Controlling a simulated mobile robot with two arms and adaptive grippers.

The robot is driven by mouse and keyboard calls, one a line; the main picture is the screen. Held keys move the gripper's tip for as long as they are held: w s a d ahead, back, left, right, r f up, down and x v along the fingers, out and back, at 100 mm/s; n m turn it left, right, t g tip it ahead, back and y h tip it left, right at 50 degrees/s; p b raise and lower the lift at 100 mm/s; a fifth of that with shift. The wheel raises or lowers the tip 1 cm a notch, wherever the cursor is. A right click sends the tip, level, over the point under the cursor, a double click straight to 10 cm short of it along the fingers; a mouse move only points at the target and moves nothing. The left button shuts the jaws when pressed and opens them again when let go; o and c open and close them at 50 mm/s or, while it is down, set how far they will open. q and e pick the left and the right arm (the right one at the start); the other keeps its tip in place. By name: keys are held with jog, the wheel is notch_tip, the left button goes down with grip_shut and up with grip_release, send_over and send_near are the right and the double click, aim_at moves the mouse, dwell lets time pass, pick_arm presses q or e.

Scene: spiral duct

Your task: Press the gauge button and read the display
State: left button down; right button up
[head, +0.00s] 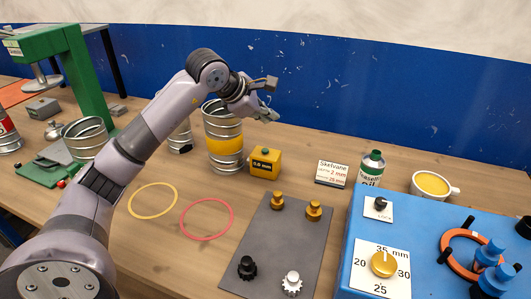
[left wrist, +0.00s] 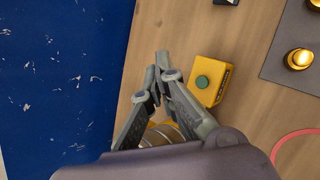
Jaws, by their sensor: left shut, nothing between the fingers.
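The yellow gauge (head: 265,162) stands on the wooden table, right of a ribbed metal duct with a yellow band (head: 224,146). Its front carries a small display reading "0.8 mm" or similar; the digits are small. In the left wrist view the gauge (left wrist: 216,76) shows from above, with a round green button (left wrist: 202,82) on top. My left gripper (head: 268,117) is shut and empty, in the air above and behind the gauge in the head view. In the left wrist view its fingertips (left wrist: 160,72) appear left of the gauge, apart from the button. My right gripper is not in view.
A grey plate with brass knobs (head: 276,236) and gears lies right of the yellow ring (head: 153,200) and red ring (head: 207,219). A blue dial box (head: 440,222), sign (head: 331,173), green-capped can (head: 371,168) and cup (head: 433,185) stand at right. A blue wall (head: 320,84) closes the back.

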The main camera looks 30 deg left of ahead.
aim_at(267, 151)
pick_arm(q)
notch_tip(267, 151, down, 7)
jog(key=b, duration=0.5)
jog(key=shift+f, duration=0.15)
dwell(1.0)
jog(key=shift+f+b, duration=0.35)
jog(key=shift+f, duration=0.25)
dwell(0.4)
jog(key=shift+f+b, duration=0.2)
jog(key=shift+b, duration=0.15)
jog(key=shift+r, duration=0.15)
jog(key=shift+r+p, duration=0.65)
jog(key=shift+r, duration=0.1)
